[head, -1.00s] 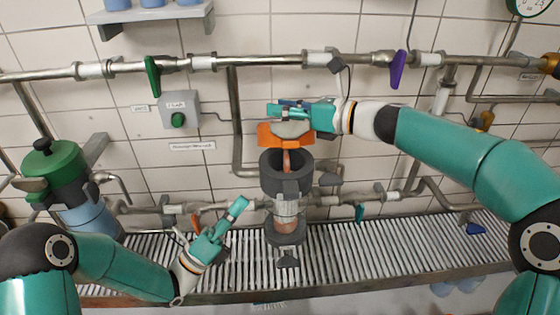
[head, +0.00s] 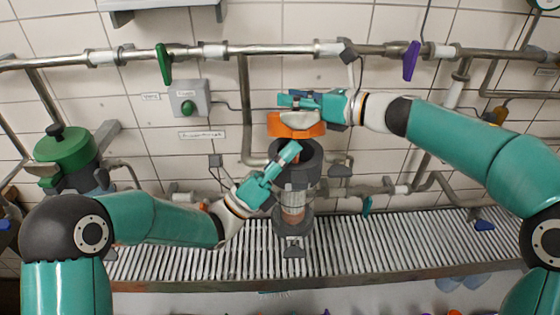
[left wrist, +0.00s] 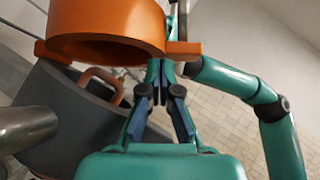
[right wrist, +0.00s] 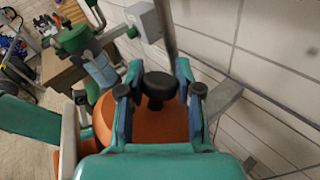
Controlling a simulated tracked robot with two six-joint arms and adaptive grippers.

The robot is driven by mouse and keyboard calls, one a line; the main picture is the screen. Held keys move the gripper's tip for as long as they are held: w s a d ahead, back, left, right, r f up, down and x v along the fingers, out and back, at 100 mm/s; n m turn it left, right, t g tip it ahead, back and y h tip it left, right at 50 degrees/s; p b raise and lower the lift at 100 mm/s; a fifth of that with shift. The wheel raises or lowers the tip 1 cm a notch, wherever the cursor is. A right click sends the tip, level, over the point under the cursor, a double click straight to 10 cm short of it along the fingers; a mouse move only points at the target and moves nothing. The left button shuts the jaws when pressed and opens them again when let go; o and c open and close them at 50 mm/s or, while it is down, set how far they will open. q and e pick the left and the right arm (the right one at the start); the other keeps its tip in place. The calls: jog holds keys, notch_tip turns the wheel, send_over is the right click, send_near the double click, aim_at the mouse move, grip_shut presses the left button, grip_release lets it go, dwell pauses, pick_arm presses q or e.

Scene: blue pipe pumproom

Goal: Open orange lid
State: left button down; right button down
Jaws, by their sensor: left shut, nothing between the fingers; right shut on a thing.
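The orange lid (head: 297,128) is up off the dark grey container (head: 304,176), a gap between them. My right gripper (head: 288,101) is shut on its black knob, which shows between the fingers in the right wrist view (right wrist: 160,88). My left gripper (head: 293,148) is shut and empty near the container's top rim, under the lid. In the left wrist view the lid's hollow underside (left wrist: 105,30) hangs above the container (left wrist: 60,120). An orange loop (left wrist: 102,82) shows at the container's mouth.
A steel pipe with a green valve handle (head: 163,64) and a purple one (head: 411,61) runs behind. A grey box with a green button (head: 189,100) is on the tiled wall. A green-lidded vessel (head: 66,150) stands left. A slatted grate (head: 400,242) lies below.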

jog(key=shift+w+d+f, duration=0.2)
jog(key=shift+f, duration=0.05)
